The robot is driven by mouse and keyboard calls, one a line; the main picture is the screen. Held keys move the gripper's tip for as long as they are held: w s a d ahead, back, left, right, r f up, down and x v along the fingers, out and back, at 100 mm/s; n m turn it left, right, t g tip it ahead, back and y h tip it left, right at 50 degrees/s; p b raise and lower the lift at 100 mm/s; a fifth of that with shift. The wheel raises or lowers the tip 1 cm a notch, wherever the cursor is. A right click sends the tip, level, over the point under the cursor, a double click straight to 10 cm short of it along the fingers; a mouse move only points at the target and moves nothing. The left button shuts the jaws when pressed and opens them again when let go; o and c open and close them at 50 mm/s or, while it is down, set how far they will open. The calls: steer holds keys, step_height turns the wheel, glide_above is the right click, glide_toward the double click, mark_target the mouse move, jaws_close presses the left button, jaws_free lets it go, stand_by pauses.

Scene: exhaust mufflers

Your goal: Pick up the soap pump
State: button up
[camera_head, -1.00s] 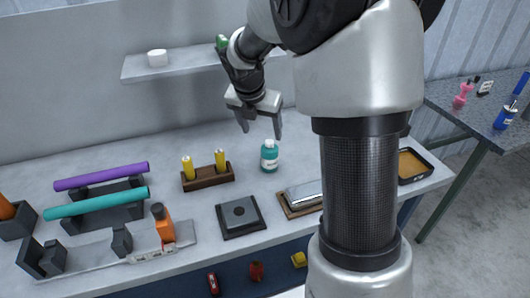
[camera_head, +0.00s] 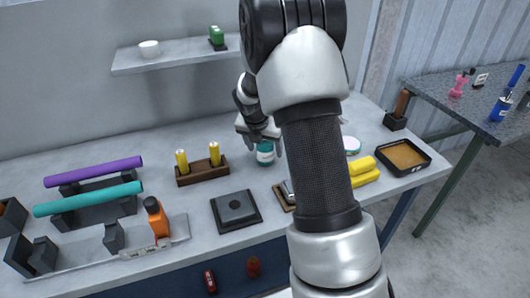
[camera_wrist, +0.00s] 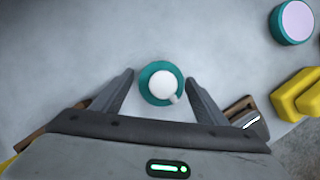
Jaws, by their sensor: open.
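The soap pump is a teal bottle (camera_head: 265,153) with a white top, standing upright on the workbench (camera_head: 150,140). In the wrist view I see the soap pump (camera_wrist: 162,83) from above, its white pump head and short nozzle over the teal body. My gripper (camera_wrist: 160,86) is open, with one finger on each side of the bottle. It also shows in the head view (camera_head: 262,142), where it partly covers the bottle's top. Contact between the fingers and the bottle cannot be made out.
A wooden holder with yellow cylinders (camera_head: 202,172) stands left of the bottle. A black square block (camera_head: 236,210) lies in front. Yellow blocks (camera_head: 363,172) and a black tray (camera_head: 428,163) lie to the right. A round teal-rimmed item (camera_wrist: 295,21) is right of the gripper.

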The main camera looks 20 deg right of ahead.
steer(key=shift+w+d+f, duration=0.15)
steer(key=shift+w+f, duration=0.05)
steer(key=shift+f, duration=0.4)
steer(key=c, duration=1.2)
